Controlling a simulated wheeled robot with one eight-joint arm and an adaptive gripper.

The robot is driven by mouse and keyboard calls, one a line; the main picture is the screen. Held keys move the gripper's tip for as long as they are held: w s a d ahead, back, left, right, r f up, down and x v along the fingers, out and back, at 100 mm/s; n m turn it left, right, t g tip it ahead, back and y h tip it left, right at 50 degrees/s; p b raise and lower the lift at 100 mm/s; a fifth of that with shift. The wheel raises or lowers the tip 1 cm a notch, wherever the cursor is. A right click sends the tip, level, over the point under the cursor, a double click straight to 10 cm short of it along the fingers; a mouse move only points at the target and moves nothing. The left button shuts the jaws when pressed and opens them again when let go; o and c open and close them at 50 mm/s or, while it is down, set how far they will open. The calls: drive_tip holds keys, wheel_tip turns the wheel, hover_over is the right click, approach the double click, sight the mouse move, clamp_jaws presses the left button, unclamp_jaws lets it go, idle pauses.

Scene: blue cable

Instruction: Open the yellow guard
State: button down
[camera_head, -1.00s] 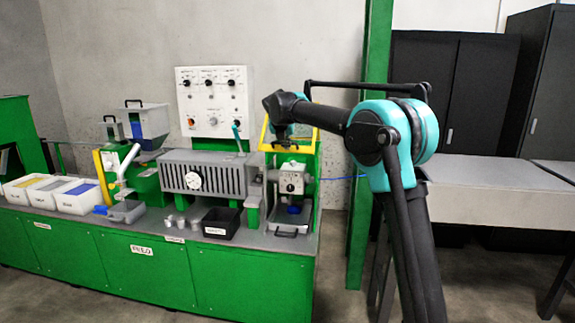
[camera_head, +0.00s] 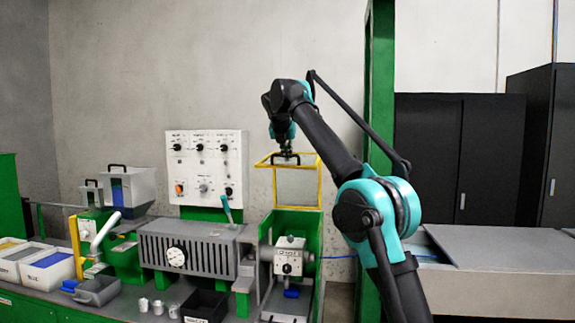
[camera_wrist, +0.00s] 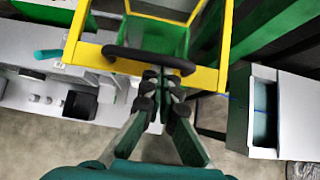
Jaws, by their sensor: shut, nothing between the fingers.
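The yellow guard (camera_head: 320,183) is a frame raised above the green machine housing (camera_head: 308,228). Its front part sticks out toward the left, and the housing's front shows uncovered. My gripper (camera_head: 285,150) is at the guard's front bar, by its handle. In the wrist view, the guard's yellow front bar (camera_wrist: 208,79) crosses the picture and carries a curved black handle (camera_wrist: 148,59). My gripper (camera_wrist: 158,80) is shut with its fingertips close together just under the handle's right part, with nothing between them. Whether they touch the handle I cannot tell.
A grey box with a dial (camera_head: 290,262) sits inside the housing. A grey slotted unit (camera_head: 215,258) with a teal lever and a white control panel (camera_head: 205,150) stand to the left. A green post (camera_head: 380,100) rises behind my arm. Open air surrounds the raised guard.

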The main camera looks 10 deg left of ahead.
drive_tip(key=shift+w+r, duration=0.45)
drive_tip(key=shift+s, duration=0.15)
